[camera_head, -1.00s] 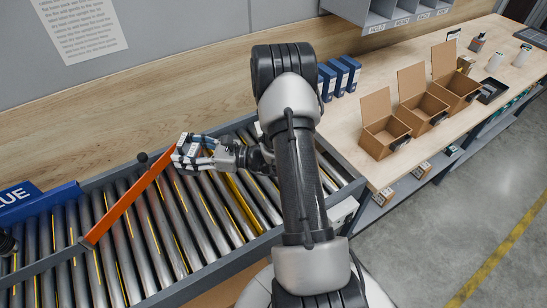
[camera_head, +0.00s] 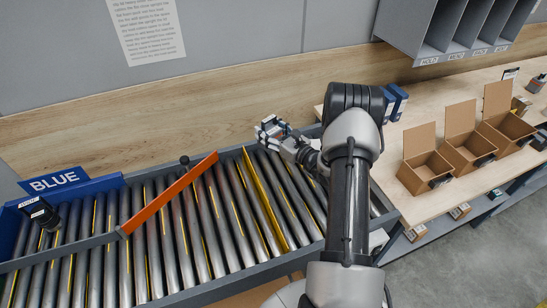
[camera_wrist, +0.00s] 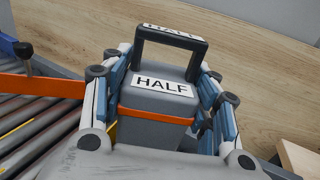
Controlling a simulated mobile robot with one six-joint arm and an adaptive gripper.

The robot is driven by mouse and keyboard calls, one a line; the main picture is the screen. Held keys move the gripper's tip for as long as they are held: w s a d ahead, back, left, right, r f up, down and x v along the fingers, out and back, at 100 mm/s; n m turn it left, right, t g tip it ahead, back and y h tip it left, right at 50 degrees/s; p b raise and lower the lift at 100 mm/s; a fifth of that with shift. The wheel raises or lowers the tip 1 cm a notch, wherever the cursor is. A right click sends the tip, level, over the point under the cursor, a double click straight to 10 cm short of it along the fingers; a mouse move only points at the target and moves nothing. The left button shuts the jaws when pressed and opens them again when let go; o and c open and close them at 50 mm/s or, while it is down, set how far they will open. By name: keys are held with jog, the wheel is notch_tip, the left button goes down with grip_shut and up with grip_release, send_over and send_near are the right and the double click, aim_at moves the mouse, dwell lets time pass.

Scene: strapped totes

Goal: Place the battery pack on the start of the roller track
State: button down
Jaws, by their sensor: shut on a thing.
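My gripper (camera_head: 272,132) is shut on a grey battery pack (camera_wrist: 158,105). The pack has a dark top handle, an orange band and a white label reading HALF. In the wrist view the pack sits between both blue-padded fingers; its lower part is hidden. In the head view the pack is mostly hidden by the fingers. My gripper appears above the back edge of the roller track (camera_head: 190,225), right of the yellow divider strip. An orange bar (camera_head: 170,192) lies across the track, left of my gripper.
A blue sign (camera_head: 54,182) reading BLUE stands at the track's left end, near a dark labelled object (camera_head: 40,213) on the rollers. A wooden wall panel (camera_head: 150,135) runs behind. Open cardboard boxes (camera_head: 427,172) stand on the bench at right. The rollers between bar and divider are clear.

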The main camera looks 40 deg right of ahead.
notch_tip(320, 180, down, 11)
jog(key=shift+b, duration=1)
jog(key=shift+f, duration=0.2)
jog(key=c, duration=0.6)
grip_release()
